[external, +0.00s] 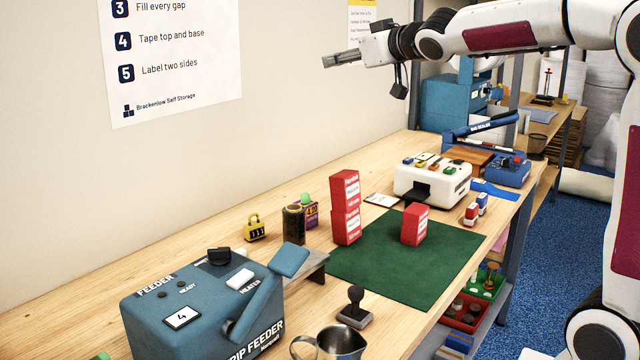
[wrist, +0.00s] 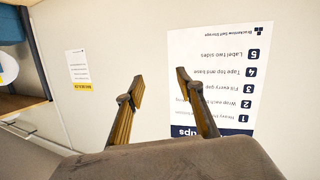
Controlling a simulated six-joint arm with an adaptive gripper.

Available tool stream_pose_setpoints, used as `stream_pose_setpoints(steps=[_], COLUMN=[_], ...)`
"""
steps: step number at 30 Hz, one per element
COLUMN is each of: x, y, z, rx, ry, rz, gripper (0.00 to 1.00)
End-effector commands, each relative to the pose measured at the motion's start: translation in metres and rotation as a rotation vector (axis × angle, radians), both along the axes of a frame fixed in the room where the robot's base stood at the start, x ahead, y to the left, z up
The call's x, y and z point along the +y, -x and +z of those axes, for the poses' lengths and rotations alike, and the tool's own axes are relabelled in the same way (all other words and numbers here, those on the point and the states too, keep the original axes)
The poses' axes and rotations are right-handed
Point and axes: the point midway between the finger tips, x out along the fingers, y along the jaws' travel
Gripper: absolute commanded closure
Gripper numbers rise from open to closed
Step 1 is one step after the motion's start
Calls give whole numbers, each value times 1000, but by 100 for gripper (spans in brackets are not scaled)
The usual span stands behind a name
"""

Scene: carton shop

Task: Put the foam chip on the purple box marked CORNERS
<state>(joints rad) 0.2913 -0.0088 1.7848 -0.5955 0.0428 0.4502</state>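A purple box (external: 312,212) with yellow print stands near the wall, partly hidden by a dark jar; I cannot read its marking. A small rounded green piece (external: 305,197) shows at its top left, and I cannot tell whether it rests on the box or is behind it. It may be the foam chip. Another green bit (external: 101,356) shows at the bottom left edge, mostly hidden. My gripper (external: 326,62) is high above the table, pointing left at the wall. In the wrist view its fingers (wrist: 160,76) are apart with nothing between them.
The dark jar (external: 293,224) and a yellow padlock (external: 255,228) stand by the purple box. Red boxes (external: 345,225) stand on and by a green mat (external: 385,262). A blue strip feeder (external: 200,305), a stamp (external: 355,305) and a metal jug (external: 340,343) are in front.

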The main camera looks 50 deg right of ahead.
Motion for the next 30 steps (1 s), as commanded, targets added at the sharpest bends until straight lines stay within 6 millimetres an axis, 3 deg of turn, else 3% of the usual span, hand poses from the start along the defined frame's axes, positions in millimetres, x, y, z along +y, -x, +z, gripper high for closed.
stream_pose_setpoints(steps=[14,30], x=[69,155], y=[135,309], z=[-77,-195], rx=[285,657], ry=[-101,-214], rz=[-15,114], gripper=[63,63])
